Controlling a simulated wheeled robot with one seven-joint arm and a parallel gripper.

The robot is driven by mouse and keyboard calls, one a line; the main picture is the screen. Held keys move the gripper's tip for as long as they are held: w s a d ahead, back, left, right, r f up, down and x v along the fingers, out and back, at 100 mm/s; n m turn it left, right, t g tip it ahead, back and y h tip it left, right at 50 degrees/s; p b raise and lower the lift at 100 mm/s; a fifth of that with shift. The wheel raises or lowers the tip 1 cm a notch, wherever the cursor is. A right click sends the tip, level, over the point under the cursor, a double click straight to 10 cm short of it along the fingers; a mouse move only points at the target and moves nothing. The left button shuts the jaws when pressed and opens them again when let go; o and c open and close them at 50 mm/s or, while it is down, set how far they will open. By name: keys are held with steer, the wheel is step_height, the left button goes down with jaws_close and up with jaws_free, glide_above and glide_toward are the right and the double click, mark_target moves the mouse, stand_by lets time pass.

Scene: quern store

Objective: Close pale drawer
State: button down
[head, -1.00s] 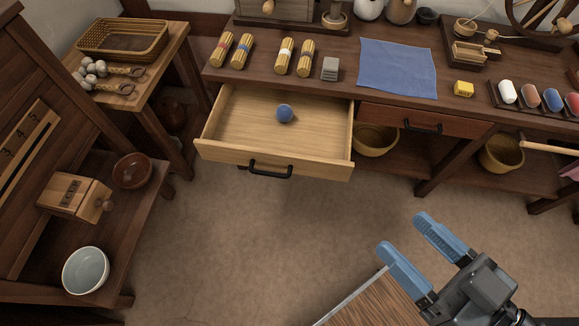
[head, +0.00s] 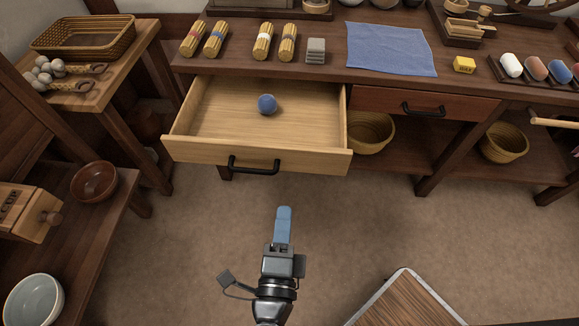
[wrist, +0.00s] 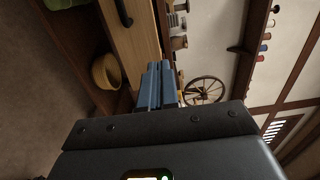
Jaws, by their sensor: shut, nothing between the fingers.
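The pale drawer (head: 245,152) is pulled out from the dark wooden table in the head view. It has a black bar handle (head: 253,165) on its front, and a blue ball (head: 267,104) lies inside it. My gripper (head: 283,212), with blue fingers, is shut and empty. It is in front of the drawer, a little right of the handle and apart from it. In the wrist view, the shut blue fingers (wrist: 158,85) point toward the pale drawer front (wrist: 131,38), with the handle (wrist: 124,12) near the top edge.
A reddish drawer (head: 420,104) to the right is shut. Baskets (head: 370,132) stand on the shelf below. A side shelf at left holds a brown bowl (head: 95,181) and a pale bowl (head: 34,300). Bundles and a blue cloth (head: 390,50) lie on the tabletop. The floor before the drawer is clear.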

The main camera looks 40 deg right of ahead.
glide_toward(291, 150)
steer(key=x, duration=0.6)
steer(key=shift+w+d+r+b, duration=0.1)
steer(key=shift+w+d+b, duration=0.2)
steer(key=shift+b, duration=0.05)
steer(key=x, duration=1.9)
steer(key=shift+d, duration=0.25)
